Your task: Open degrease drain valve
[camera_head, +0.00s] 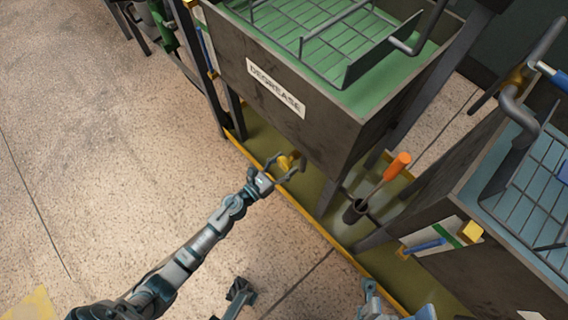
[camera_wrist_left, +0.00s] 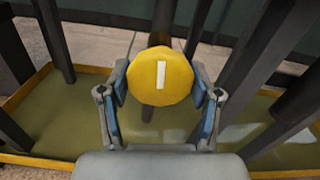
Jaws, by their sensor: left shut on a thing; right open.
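The degrease tank (camera_head: 235,70) is a dark box with a white DEGREASE label (camera_head: 276,88) on its front. Its drain valve has a yellow round knob (camera_head: 288,161) low under the tank's front. In the left wrist view the knob (camera_wrist_left: 178,82) faces me, its white mark upright, with a brown pipe (camera_wrist_left: 161,22) behind it. My left gripper (camera_head: 285,170) is shut on the knob, with one finger on each side; both fingers show in the left wrist view (camera_wrist_left: 160,98). My right gripper (camera_head: 370,297) is at the bottom edge, partly cut off, open and away from the valve.
A yellow-edged drip tray (camera_head: 330,238) lies under the tank. A wire basket (camera_head: 330,45) sits in the tank. A second tank (camera_head: 480,262) is at right. The floor at left is clear.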

